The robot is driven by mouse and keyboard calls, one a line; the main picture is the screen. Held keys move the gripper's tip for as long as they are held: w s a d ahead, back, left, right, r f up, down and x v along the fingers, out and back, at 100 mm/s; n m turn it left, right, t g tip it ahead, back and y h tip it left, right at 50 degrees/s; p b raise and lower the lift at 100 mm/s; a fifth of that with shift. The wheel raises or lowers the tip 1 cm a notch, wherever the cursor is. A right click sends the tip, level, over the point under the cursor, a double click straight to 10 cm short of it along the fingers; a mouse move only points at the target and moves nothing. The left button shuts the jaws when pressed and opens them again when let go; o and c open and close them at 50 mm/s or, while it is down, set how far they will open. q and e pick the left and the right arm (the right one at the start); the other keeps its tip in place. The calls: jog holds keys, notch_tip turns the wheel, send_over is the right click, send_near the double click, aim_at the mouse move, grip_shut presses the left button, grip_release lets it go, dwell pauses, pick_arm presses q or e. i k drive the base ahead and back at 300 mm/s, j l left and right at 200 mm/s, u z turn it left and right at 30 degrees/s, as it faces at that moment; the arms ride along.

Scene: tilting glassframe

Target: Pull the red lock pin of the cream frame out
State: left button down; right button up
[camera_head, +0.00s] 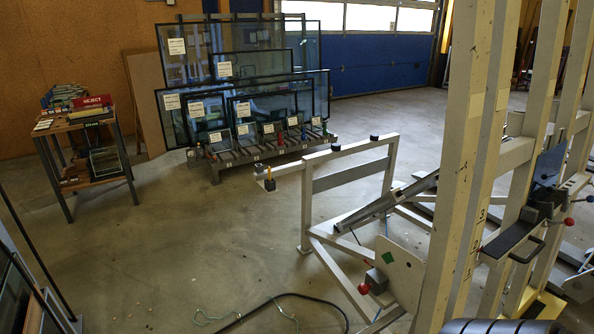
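The cream frame (465,150) fills the right side, with tall posts and a lower part with sloping members reaching toward the middle. A red knob (364,288) shows low on it, beside a pale plate (399,272) with a green diamond. Neither of my grippers is in view.
A rack (270,145) with labelled glass panes stands at the back. A small table (85,122) with a red reject sign is at the left. A black hose (290,296) and green cord (205,318) lie on the floor.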

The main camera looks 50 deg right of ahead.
aim_at(363, 288)
jog(key=z, duration=2.3)
